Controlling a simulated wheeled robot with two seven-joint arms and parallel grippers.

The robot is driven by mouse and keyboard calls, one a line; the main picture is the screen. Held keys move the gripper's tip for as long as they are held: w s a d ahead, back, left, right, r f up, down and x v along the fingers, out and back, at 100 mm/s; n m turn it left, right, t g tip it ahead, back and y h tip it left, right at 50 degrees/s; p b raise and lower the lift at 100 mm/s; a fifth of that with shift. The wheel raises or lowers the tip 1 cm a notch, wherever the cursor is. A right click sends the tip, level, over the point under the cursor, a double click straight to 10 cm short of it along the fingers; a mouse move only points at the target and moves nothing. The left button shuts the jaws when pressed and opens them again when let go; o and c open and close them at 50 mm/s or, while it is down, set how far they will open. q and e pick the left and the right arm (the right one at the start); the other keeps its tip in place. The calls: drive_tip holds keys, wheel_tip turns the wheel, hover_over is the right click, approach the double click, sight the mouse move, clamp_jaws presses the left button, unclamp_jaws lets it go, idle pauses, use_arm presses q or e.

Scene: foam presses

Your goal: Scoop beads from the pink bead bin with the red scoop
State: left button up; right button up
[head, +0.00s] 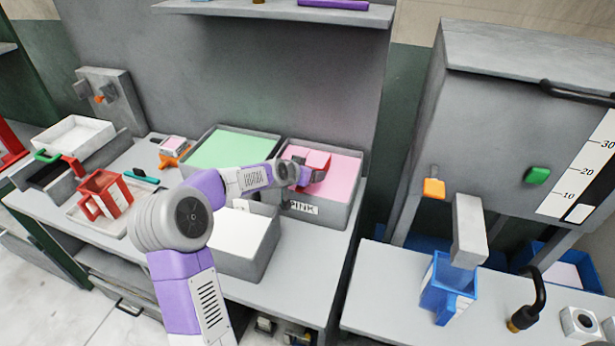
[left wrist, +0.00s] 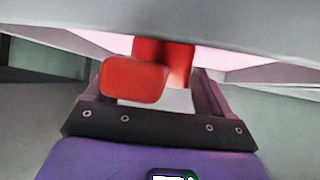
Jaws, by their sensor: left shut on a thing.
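The pink bead bin (head: 352,205) is a grey box with a PINK label on its front, filled with pink beads (head: 345,165). My left gripper (head: 305,175) is over the bin's left part, shut on the red scoop (head: 319,159). The scoop is at the bead surface; I cannot tell how deep its lip is. The left wrist view shows the red scoop (left wrist: 135,80) close up between the fingers, with pink beads (left wrist: 240,68) behind it. A grey wall crosses the top of that view. My right gripper is not in view.
A green bead bin (head: 235,150) stands left of the pink one, and a white bead bin (head: 240,238) is in front. A red jug (head: 106,194) is on a tray at left. A shelf (head: 290,10) hangs above; a grey press (head: 520,130) stands at right with a blue jug (head: 448,287).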

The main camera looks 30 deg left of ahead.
use_arm(q)
drive_tip(key=shift+t, duration=0.7)
drive_tip(key=shift+s+d+r+b, duration=0.1)
drive_tip(key=shift+s+r+b, duration=0.35)
drive_tip(key=shift+r, duration=0.75)
drive_tip(key=shift+s+d+r+b, duration=0.15)
drive_tip(key=shift+r+b, duration=0.55)
drive_tip(key=shift+r, duration=0.55)
drive_tip(key=shift+s+a+r+b, duration=0.1)
drive_tip(key=shift+s+r+b, duration=0.35)
drive_tip(key=shift+r, duration=0.75)
drive_tip(key=shift+w, duration=0.15)
